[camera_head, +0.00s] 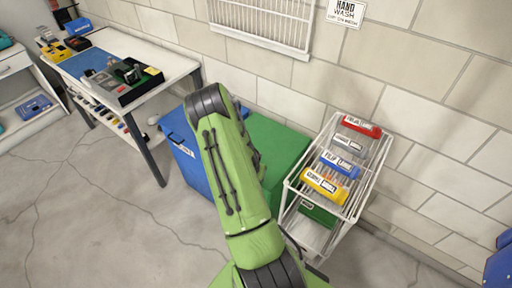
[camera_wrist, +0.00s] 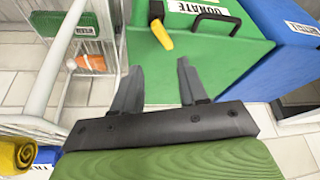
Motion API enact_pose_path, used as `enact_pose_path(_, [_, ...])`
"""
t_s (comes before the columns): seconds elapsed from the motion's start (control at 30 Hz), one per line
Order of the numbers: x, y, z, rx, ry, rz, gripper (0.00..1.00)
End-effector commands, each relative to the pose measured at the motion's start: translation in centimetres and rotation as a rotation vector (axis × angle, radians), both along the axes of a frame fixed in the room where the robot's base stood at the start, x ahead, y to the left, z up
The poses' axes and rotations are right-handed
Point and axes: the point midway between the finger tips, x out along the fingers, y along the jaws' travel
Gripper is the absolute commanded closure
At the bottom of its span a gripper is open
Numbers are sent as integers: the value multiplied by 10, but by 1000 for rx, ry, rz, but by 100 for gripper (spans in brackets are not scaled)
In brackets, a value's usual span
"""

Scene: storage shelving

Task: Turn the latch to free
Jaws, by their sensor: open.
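In the wrist view a green box (camera_wrist: 145,58) labelled DONATE has a latch (camera_wrist: 161,36) with a black base and a yellow tip on its upper left part. A black handle (camera_wrist: 218,18) is beside it. My gripper (camera_wrist: 160,78) is open and empty, its two dark fingers apart and pointing toward the box, with the latch ahead of the gap between them. In the head view the green box (camera_head: 272,148) is partly behind my green arm. The latch and gripper are hidden there.
A white wire rack (camera_head: 290,180) with several coloured packages stands right of the green box; it shows at left in the wrist view (camera_wrist: 68,62). A blue box (camera_head: 188,160) adjoins the green one. A worktable (camera_head: 165,62) stands at left. The left floor is clear.

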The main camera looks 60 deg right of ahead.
Motion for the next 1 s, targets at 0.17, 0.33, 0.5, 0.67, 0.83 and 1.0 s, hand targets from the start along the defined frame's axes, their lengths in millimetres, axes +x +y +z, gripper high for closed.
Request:
enact_pose_path(0.17, [-5,16,41,0,-2,1,57])
enact_pose_path(0.33, [-2,17,75,28,-21,-34,57])
enact_pose_path(0.5, [-6,20,113,33,-25,-57,57])
enact_pose_path(0.67, [-16,24,149,23,-24,-77,57])
enact_pose_path(0.83, [-26,28,177,8,-14,-92,57])
enact_pose_path(1.0, [-31,31,189,-2,-8,-99,57])
